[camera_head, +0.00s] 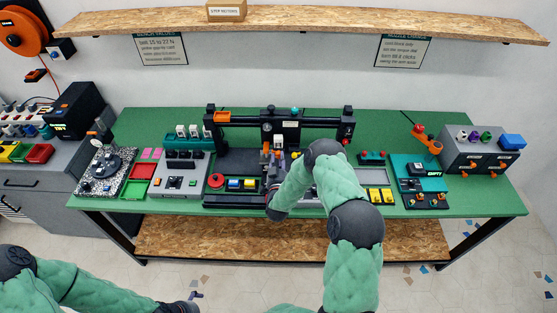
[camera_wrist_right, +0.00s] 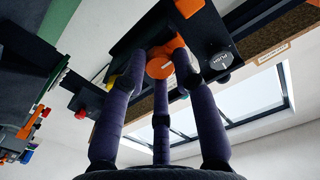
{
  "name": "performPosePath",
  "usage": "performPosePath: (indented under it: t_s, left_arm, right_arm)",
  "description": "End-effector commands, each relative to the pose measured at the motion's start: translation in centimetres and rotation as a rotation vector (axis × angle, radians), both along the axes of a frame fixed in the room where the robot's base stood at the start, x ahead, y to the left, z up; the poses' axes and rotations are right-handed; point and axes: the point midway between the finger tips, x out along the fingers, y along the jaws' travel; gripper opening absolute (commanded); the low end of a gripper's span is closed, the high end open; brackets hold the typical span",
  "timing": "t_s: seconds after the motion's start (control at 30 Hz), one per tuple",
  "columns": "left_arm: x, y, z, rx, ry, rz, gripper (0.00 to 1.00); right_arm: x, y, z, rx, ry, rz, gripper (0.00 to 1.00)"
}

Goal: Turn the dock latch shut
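The dock latch looks to be the orange part (camera_head: 266,148) on the dark carriage of the printer (camera_head: 281,127) in the middle of the green bench. In the right wrist view, an orange rounded piece (camera_wrist_right: 160,66) sits among the dark purple fingers of my right gripper (camera_wrist_right: 160,60). The fingers close in on it from both sides and below and seem to touch it. In the head view my right gripper (camera_head: 269,164) points up at the carriage, partly hidden by my wrist. My left gripper (camera_head: 181,307) shows only partly at the bottom edge, away from the bench.
A red button (camera_head: 216,181) and small coloured blocks stand at the printer's front. A grey panel (camera_head: 178,182) is on the left, a teal device (camera_head: 418,171) and grey box (camera_head: 482,150) on the right. A dark block with a PUSH knob (camera_wrist_right: 221,61) is near my right fingers.

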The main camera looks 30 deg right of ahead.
Motion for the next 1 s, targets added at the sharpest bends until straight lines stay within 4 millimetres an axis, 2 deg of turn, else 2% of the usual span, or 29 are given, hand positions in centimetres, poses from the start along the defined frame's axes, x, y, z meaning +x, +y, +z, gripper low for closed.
performPosePath:
  t_s: [0.27, 0.47, 1.0]
  left_arm:
    - [0.0, 0.0, -0.4, 0.0, 0.0, 0.0, 1.0]
    - [0.0, 0.0, -1.7, 0.0, 0.0, 0.0, 1.0]
    - [0.0, 0.0, -8.1, 0.0, 0.0, 0.0, 1.0]
  right_arm:
    - [0.1, -0.1, 0.2, 0.015, -0.017, -0.001, 0.0]
    - [0.2, -0.1, 0.1, 0.086, -0.064, 0.0, 0.0]
    - [0.1, -0.3, 0.0, 0.492, -0.318, 0.0, 0.0]
